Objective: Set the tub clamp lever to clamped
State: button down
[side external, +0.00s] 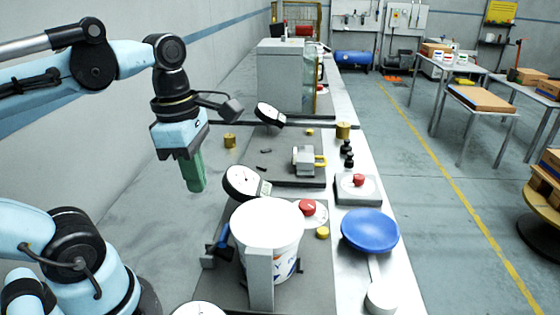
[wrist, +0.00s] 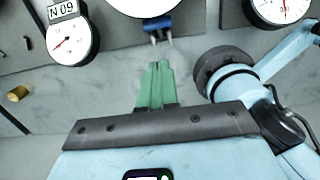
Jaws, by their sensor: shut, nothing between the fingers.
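A white tub (side external: 285,245) stands on a grey plate at the front of the bench in the side view. Its round edge (wrist: 150,4) is cut off at the top of the wrist view. The lever looks to be the small blue part (side external: 224,241) left of the tub; in the wrist view a blue part with two metal prongs (wrist: 158,25) sits right beside the tub. Whether it stands clamped or released, I cannot tell. My gripper (side external: 196,188) has green fingers, shut and empty, raised above the bench behind and left of the tub. In the wrist view its fingertips (wrist: 158,64) point toward the blue part, apart from it.
A dial gauge (side external: 241,182) stands close behind the tub, near my fingers. Another dial (wrist: 72,38) is at upper left in the wrist view. A red button (side external: 307,208) and a blue dish (side external: 370,229) lie right of the tub. Bare bench lies beneath my gripper.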

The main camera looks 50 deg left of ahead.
aim_at(225, 232)
jog(key=c, duration=1.8)
grip_release()
notch_tip(225, 232, up, 3)
jog(key=shift+f, duration=0.1)
jog(key=shift+o, duration=1)
jog(key=shift+w+d, duration=0.15)
jog(key=shift+w, duration=0.05)
jog(key=o, duration=0.7)
jog(key=shift+w+d+f+g+y, duration=0.3)
jog(key=shift+w+d+f, duration=0.5)
jog(key=shift+w+d, duration=0.25)
jog(key=o, duration=0.5)
jog(key=shift+d+f, duration=0.1)
jog(key=shift+f, duration=0.5)
jog(key=o, duration=0.3)
jog(key=shift+f, duration=5.55)
